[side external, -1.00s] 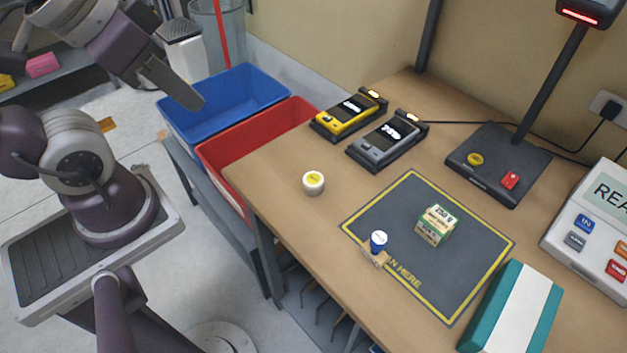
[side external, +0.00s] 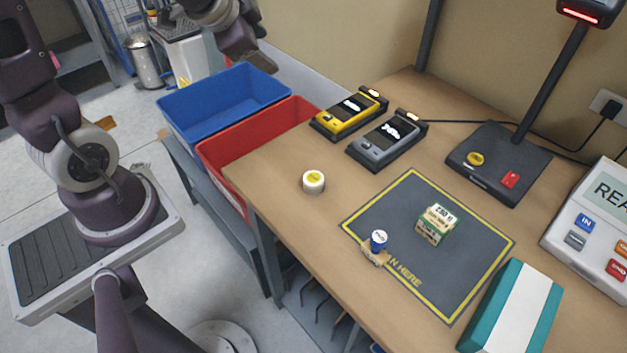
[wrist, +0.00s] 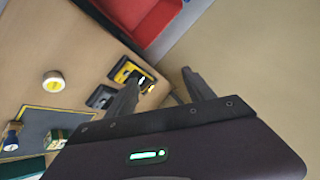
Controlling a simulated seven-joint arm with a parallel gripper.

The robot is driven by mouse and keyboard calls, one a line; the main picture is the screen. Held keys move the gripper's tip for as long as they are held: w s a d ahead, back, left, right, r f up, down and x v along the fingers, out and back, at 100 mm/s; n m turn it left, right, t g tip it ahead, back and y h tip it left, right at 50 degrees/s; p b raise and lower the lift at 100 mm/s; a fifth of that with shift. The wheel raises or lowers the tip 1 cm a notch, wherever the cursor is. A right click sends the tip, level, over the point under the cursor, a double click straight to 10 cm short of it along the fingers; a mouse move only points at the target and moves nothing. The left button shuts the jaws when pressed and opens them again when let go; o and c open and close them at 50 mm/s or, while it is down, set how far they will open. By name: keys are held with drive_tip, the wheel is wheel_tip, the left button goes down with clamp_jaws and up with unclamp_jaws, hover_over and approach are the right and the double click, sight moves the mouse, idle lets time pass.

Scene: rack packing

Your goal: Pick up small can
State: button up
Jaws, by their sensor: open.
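A short white can with a yellow top (side external: 313,183) stands upright on the bare wood between the red bin and the dark mat. It also shows at the left of the wrist view (wrist: 53,82). A small blue cylinder with a white top (side external: 378,241) stands at the mat's near left edge, touching or very close to a tan block (side external: 375,257). My gripper (side external: 259,61) is open and empty, high above the far side of the blue bin, well apart from both cylinders. Its two fingers are spread in the wrist view (wrist: 162,80).
A green and white box (side external: 436,225) sits on the dark mat (side external: 455,275). Yellow (side external: 348,114) and grey (side external: 386,140) handheld devices lie behind the can. Blue (side external: 215,105) and red (side external: 225,165) bins are left of the table. A scanner stand (side external: 500,160) rises behind.

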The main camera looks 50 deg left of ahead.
sight(307, 175)
drive_tip(key=d+f+m+h, duration=0.1)
drive_tip(key=f+m+h, duration=0.1)
drive_tip(key=f, duration=0.3)
drive_tip(key=d+f+m+h, duration=0.2)
drive_tip(key=f+h, duration=0.1)
drive_tip(key=f, duration=0.2)
drive_tip(key=d+f+m+g+h, duration=0.1)
drive_tip(key=d+f+m+h, duration=0.1)
drive_tip(key=f, duration=0.4)
drive_tip(key=shift+w+m+h, duration=0.3)
drive_tip(key=shift+w+h, duration=0.05)
drive_tip(key=shift+h, duration=0.45)
drive_tip(key=s+d+h, duration=0.1)
drive_tip(key=s+h, duration=0.1)
drive_tip(key=s+d+f+g+h, duration=0.1)
drive_tip(key=s+d+h, duration=0.1)
drive_tip(key=s+d+m+h, duration=0.1)
drive_tip(key=s+d, duration=0.1)
drive_tip(key=shift+s+f+g+h, duration=0.15)
drive_tip(key=shift+s+g+h, duration=0.05)
drive_tip(key=shift+g+h, duration=0.2)
drive_tip(key=x, duration=0.6)
drive_tip(key=shift+d+r, duration=0.25)
drive_tip(key=shift+w+d+f, duration=0.15)
drive_tip(key=shift+w+d, duration=0.1)
drive_tip(key=shift+d, duration=0.05)
clamp_jaws()
